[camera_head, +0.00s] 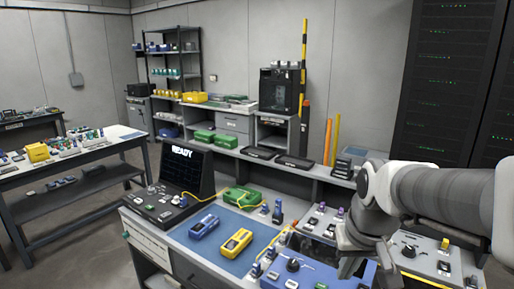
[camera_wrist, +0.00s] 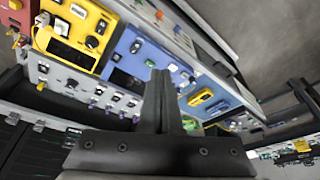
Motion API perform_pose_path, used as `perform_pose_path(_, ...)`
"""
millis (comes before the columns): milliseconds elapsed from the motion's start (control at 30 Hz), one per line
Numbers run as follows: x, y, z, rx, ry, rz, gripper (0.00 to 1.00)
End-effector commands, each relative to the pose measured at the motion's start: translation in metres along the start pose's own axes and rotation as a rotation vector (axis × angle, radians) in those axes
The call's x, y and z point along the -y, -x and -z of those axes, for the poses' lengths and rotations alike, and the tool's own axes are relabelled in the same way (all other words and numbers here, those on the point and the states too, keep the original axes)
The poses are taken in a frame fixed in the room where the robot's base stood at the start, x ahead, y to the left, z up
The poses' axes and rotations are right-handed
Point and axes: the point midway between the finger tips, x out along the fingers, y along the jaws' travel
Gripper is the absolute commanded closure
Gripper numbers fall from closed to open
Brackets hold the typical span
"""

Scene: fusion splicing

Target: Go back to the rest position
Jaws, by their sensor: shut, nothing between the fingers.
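My gripper (camera_head: 352,266) is at the lower right in the head view, above the right part of the workbench, beside a blue panel device (camera_head: 325,277). In the wrist view my gripper (camera_wrist: 160,75) has its fingers together with nothing between them. The same blue panel device shows beyond the fingers in the wrist view (camera_wrist: 130,62). My arm reaches in from the right edge of the head view.
The bench carries a black console reading READY (camera_head: 187,165), a blue device (camera_head: 203,227), a yellow device (camera_head: 235,242) and a green case (camera_head: 243,196) with a yellow cable. A dark server rack (camera_head: 447,80) stands behind my arm. A second table (camera_head: 75,160) is at left.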

Motion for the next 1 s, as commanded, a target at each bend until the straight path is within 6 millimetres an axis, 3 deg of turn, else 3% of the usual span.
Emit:
perform_pose_path(200,0.012,0.033,-0.035,-0.078,0.013,0.001,1.00)
perform_pose_path(500,0.021,0.056,-0.080,-0.165,0.027,-0.002,1.00)
perform_pose_path(700,0.023,0.059,-0.094,-0.191,0.029,-0.004,1.00)
perform_pose_path(1000,0.023,0.059,-0.095,-0.193,0.029,-0.004,1.00)
